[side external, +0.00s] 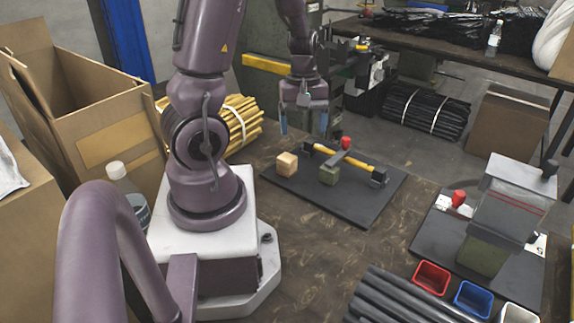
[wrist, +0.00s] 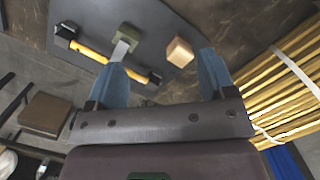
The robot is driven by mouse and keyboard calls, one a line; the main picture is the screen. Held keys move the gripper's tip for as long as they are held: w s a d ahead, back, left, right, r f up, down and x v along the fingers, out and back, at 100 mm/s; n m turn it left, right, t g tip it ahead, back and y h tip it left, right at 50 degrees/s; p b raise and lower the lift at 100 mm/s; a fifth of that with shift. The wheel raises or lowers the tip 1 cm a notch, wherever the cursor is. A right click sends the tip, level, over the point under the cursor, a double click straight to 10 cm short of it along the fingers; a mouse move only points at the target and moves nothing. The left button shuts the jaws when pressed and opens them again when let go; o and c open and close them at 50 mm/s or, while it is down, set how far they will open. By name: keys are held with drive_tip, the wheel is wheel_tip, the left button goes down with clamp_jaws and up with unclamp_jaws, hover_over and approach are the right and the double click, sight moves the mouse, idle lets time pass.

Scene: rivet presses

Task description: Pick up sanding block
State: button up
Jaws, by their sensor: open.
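A tan wooden block (side external: 287,164), which looks like the sanding block, sits on the dark grey mat (side external: 338,207) near its left edge. It also shows in the wrist view (wrist: 180,51), ahead of and between the fingertips, nearer the right one. My gripper (side external: 303,123) has its blue fingers spread and empty, above the far side of the mat. In the wrist view my gripper (wrist: 162,62) is apart from the block. A green block (side external: 329,174) with a grey metal strip stands right of the tan block.
A yellow-handled tool (side external: 345,160) with dark ends lies across the mat, near a red knob (side external: 346,142). A bundle of yellow rods (side external: 235,125) lies behind my arm. A press (side external: 508,205), red bin (side external: 432,277) and blue bin (side external: 473,298) stand at right. Bare table separates mat and press.

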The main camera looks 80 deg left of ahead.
sight(287, 157)
drive_tip(key=s+a+f+n+y, duration=0.1)
drive_tip(key=s+a+f+n, duration=0.15)
drive_tip(key=a+n, duration=0.55)
drive_tip(key=shift+n, duration=0.4)
drive_tip(key=f, duration=0.3)
drive_tip(key=d+f, duration=0.1)
drive_tip(key=f, duration=0.4)
drive_tip(key=shift+w+d+f, duration=0.15)
drive_tip(key=shift+w+f, duration=0.05)
drive_tip(key=shift+f, duration=0.1)
drive_tip(key=f, duration=0.5)
drive_tip(key=shift+s+a, duration=0.2)
drive_tip(key=shift+s, duration=0.05)
drive_tip(key=c, duration=1)
